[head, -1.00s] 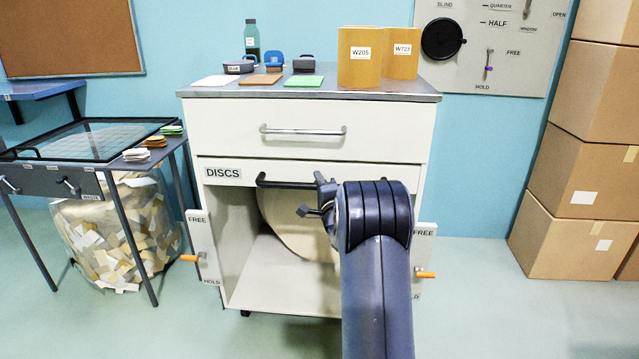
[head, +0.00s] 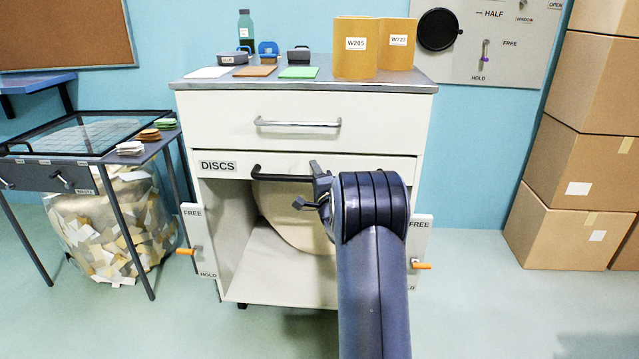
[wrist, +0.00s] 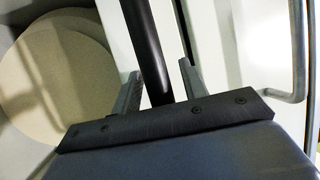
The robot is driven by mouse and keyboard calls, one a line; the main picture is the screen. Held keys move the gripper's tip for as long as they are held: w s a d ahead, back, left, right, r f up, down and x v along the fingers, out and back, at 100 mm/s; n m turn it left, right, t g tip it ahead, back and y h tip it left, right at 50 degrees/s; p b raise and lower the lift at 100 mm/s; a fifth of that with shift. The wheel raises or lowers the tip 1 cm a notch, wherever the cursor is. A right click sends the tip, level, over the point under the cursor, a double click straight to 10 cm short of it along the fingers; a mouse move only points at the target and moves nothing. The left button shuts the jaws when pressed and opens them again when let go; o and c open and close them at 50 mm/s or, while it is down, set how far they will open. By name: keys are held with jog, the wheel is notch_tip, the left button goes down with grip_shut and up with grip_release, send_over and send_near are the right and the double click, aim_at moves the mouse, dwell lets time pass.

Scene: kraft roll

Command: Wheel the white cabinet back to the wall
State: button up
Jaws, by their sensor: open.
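The white cabinet (head: 225,122) stands in front of me with a grey top, a drawer with a silver handle and an open lower bay. A black bar handle (head: 270,175) runs beside the DISCS label. Plates marked FREE and HOLD flank the cabinet; the left orange lever (head: 186,251) and the right orange lever (head: 421,266) stick out sideways between the words. In the wrist view the black bar (wrist: 145,50) passes between my gripper's fingers (wrist: 160,75). My arm hides part of the bay.
The blue wall (head: 200,35) is behind the cabinet. A dark table (head: 85,178) with a bag of scraps (head: 110,225) stands left. Stacked cartons (head: 570,175) stand right.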

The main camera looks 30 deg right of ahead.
jog(key=p+v, duration=0.1)
jog(key=v, duration=0.9)
jog(key=shift+s, duration=0.2)
jog(key=b+x, duration=0.1)
jog(key=x, duration=0.9)
jog(key=shift+w, duration=0.35)
jog(key=shift+s, duration=0.25)
